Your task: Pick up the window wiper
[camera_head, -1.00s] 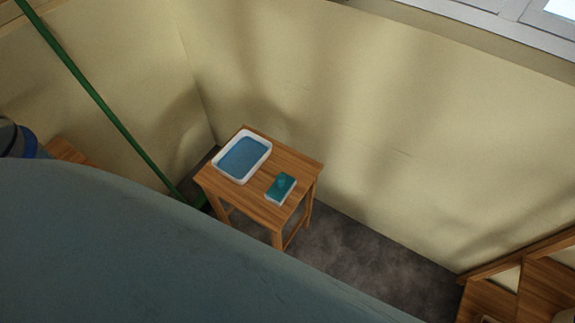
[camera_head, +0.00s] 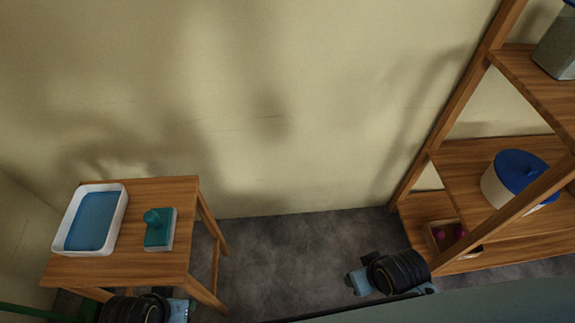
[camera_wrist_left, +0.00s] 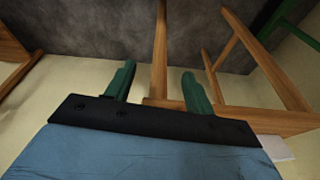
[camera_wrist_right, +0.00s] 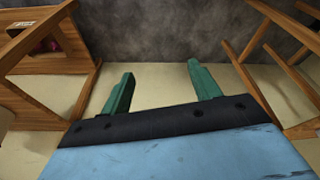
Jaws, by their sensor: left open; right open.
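A teal block with a round knob on top (camera_head: 160,229), with a pale underside, lies on the right part of a small wooden table (camera_head: 150,265). It is the only thing that could be the window wiper; I cannot tell for sure. A white tray with blue inside (camera_head: 122,215) stands left of it. My left gripper (camera_wrist_left: 158,76) is open and empty in the left wrist view, with the table's legs beyond. My right gripper (camera_wrist_right: 160,72) is open and empty, with floor and wall beyond. In the head view both arms show low, apart from the teal block.
A wooden shelf (camera_head: 465,165) stands on the right with a blue-lidded pot (camera_head: 515,180) and a small box of dark red things (camera_head: 447,236). Grey floor (camera_head: 290,260) is clear between table and shelf. A green pole (camera_head: 30,313) shows at lower left.

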